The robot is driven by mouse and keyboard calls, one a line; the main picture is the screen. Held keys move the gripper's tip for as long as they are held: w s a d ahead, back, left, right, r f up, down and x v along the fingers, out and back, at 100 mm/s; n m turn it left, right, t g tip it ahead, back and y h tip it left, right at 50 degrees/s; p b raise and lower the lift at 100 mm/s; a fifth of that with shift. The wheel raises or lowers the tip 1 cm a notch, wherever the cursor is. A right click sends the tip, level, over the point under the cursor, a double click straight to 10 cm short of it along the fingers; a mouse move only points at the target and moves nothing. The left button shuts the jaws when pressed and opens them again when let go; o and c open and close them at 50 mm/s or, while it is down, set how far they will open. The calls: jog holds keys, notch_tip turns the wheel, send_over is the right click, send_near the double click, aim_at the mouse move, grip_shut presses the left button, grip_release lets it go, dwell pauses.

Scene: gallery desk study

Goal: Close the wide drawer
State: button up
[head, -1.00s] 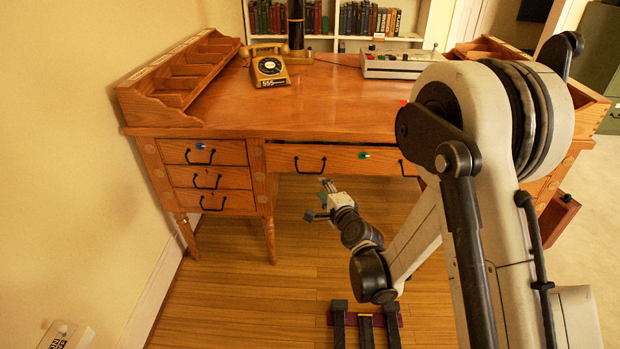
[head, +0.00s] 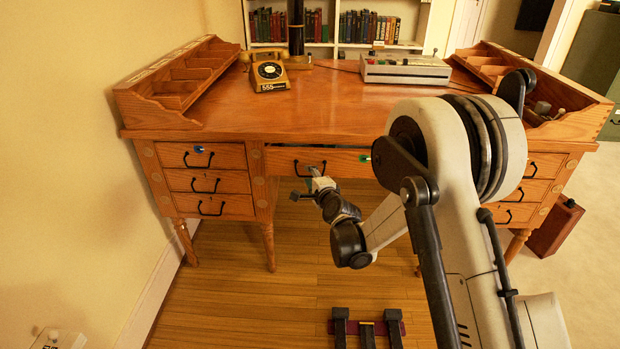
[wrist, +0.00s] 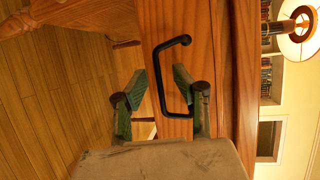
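The wide drawer (head: 340,164) is the wooden front at the middle of the desk, under the desktop. It has black bow handles and a green lock piece (head: 364,157). My gripper (head: 310,173) is at its left handle (head: 308,165). In the wrist view the drawer front (wrist: 205,60) fills the middle. My gripper (wrist: 159,82) is open there, with one green fingertip on each side of the handle's long bar (wrist: 160,82). No grip on the bar shows. My arm hides the drawer's right part in the head view.
Small drawers (head: 204,180) are in the left pedestal, and more (head: 520,190) in the right one. A yellow telephone (head: 268,73) and a grey console (head: 405,69) stand on the desktop (head: 300,105). A reddish box (head: 556,228) stands on the floor at right. The floor under the desk is clear.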

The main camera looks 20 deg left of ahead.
grip_shut()
jog(key=w, duration=0.1)
jog(key=w+a, duration=0.1)
jog(key=w, duration=0.1)
jog(key=shift+w, duration=0.25)
dwell(0.3)
grip_release()
